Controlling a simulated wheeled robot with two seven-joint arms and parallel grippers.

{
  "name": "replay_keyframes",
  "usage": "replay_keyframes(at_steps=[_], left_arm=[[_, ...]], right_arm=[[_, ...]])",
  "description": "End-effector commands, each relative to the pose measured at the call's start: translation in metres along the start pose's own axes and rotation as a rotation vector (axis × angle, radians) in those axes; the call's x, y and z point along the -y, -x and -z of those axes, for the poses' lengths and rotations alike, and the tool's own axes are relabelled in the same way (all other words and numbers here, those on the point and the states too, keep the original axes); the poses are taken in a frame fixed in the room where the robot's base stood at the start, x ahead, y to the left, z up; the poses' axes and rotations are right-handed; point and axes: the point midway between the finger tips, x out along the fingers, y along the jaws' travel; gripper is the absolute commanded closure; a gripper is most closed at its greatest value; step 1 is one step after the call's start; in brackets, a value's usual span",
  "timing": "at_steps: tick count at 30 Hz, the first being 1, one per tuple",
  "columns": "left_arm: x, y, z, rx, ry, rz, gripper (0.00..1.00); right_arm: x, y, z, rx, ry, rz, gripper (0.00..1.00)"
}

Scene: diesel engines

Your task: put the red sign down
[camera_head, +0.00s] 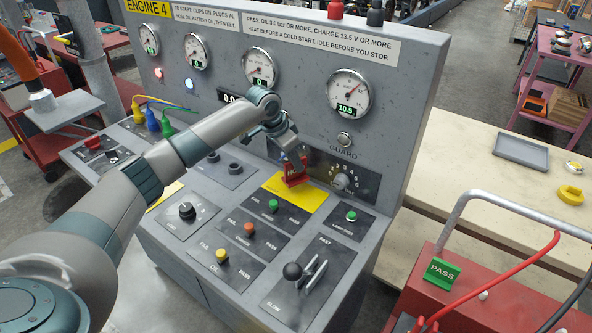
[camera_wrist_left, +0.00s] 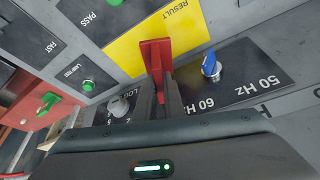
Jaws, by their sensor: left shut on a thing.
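The red sign (camera_head: 294,177) is in the jaws of my left gripper (camera_head: 289,158), at the upper edge of the yellow plate (camera_head: 311,200) on the console's sloping desk. In the left wrist view the red sign (camera_wrist_left: 155,50) stands out beyond my left gripper's fingers (camera_wrist_left: 166,95), in front of the yellow plate (camera_wrist_left: 125,50) marked RESULT. The jaws are shut on the sign. I cannot tell whether the sign touches the plate. Most of its lettering is hidden. My right gripper is not in view.
A rotary selector (camera_head: 341,181) is close right of the sign, and a blue knob (camera_wrist_left: 210,65) is close by in the wrist view. A green PASS sign (camera_head: 442,273) stands on the red machine at right.

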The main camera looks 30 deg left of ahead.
Motion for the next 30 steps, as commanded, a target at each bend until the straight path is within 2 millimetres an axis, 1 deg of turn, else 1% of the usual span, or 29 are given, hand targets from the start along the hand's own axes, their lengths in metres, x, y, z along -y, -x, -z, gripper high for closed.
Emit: replay_keyframes(at_steps=[5,8,14,18,21,30], left_arm=[[0.000,0.000,0.000,0.000,0.000,0.000,1.00],[-0.001,-0.004,-0.002,0.002,0.001,-0.001,1.00],[-0.001,-0.027,-0.012,0.003,0.002,-0.002,1.00],[0.001,-0.034,-0.011,0.000,0.001,0.000,1.00],[0.002,-0.037,-0.012,0.000,0.001,0.001,1.00],[0.001,-0.038,-0.012,0.000,0.001,0.000,1.00]], right_arm=[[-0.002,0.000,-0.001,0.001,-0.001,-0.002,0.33],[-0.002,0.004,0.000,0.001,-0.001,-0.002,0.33],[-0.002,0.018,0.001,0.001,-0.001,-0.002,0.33],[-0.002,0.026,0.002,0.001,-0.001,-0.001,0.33],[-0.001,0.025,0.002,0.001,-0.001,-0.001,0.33],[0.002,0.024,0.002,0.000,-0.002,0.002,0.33]])
